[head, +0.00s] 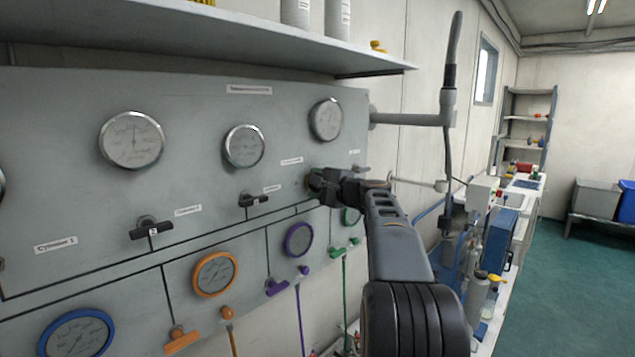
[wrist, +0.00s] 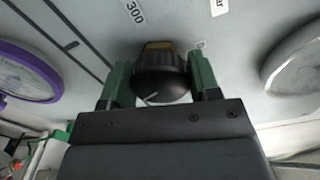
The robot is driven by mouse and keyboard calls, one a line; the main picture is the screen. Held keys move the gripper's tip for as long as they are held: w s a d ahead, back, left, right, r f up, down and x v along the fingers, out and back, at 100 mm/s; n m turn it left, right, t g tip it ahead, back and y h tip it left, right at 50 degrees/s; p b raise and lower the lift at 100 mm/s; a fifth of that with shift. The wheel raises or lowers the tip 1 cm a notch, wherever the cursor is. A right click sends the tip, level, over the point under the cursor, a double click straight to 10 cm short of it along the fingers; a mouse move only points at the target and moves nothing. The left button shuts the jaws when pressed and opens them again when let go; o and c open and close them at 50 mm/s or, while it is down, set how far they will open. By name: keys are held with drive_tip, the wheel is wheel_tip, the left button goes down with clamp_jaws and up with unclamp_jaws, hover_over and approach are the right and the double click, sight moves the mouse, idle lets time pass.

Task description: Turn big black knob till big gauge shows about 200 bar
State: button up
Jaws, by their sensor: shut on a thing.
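The big black knob (wrist: 160,82) shows in the wrist view between my gripper's two green-lined fingers (wrist: 160,88). It has a white pointer line and a brass-coloured base at the panel. My gripper (head: 322,184) is shut on the knob at the panel's right part in the head view, hiding most of it. A silver-rimmed gauge (head: 326,119) sits above the knob, and part of a round gauge (wrist: 296,62) shows at the right of the wrist view. Its needle reading is too small and oblique to tell. A "300" label (wrist: 134,11) is beside the knob.
Other silver gauges (head: 131,140) and small black valve handles (head: 152,228) are on the grey panel (head: 60,120). Purple (head: 299,240) and orange (head: 215,274) gauges sit lower. A shelf (head: 220,32) overhangs the panel. A pipe with a hose (head: 449,110) stands to the right.

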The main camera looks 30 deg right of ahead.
drive_tip(key=shift+m+p, duration=0.7)
drive_tip(key=shift+m, duration=1.5)
drive_tip(key=o, duration=0.9)
drive_tip(key=b+v, duration=0.3)
drive_tip(key=v, duration=1)
drive_tip(key=shift+s+d+b, duration=0.1)
drive_tip(key=shift+s+b, duration=0.25)
drive_tip(key=shift+s, duration=0.05)
